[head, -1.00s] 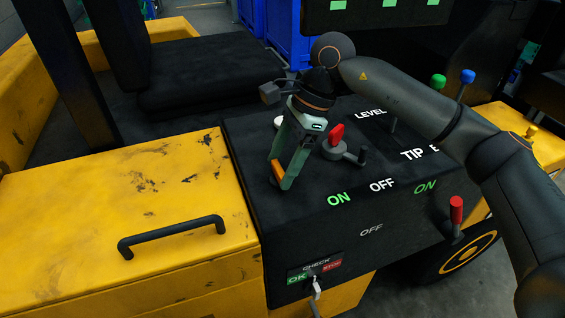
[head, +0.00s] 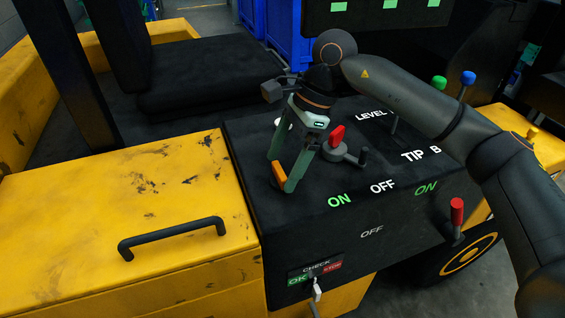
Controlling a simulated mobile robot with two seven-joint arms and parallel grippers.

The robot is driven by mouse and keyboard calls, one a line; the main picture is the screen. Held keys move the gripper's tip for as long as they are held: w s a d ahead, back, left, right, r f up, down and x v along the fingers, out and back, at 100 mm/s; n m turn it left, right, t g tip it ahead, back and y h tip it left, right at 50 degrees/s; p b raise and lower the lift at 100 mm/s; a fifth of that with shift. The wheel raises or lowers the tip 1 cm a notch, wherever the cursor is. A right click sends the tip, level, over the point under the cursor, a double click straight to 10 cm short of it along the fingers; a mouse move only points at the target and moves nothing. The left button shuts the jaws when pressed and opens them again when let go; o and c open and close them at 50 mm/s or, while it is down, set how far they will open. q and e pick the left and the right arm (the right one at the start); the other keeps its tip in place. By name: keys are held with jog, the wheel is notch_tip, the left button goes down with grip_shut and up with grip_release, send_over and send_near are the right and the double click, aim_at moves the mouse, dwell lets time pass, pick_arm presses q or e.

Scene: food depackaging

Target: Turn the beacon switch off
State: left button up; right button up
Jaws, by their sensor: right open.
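My right gripper (head: 284,181) is open and points down over the left part of the black console (head: 300,215). A red-handled switch (head: 337,136) on a grey base with a small dark lever sits just right of the fingers. ON and OFF labels lie in front of it. A red lever (head: 457,211) stands at the console's right side, near another ON and OFF pair. The label after TIP is cut to a "B" by my arm, so I cannot tell which switch is the beacon's.
A yellow box lid (head: 120,200) with a black handle (head: 172,238) lies left of the console. A check key switch (head: 317,288) is on the front face. Green (head: 439,82) and blue (head: 468,77) knobs stand behind my arm. A black seat (head: 210,75) is behind.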

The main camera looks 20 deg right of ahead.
jog(key=v, duration=1.2)
jog(key=shift+a, duration=0.1)
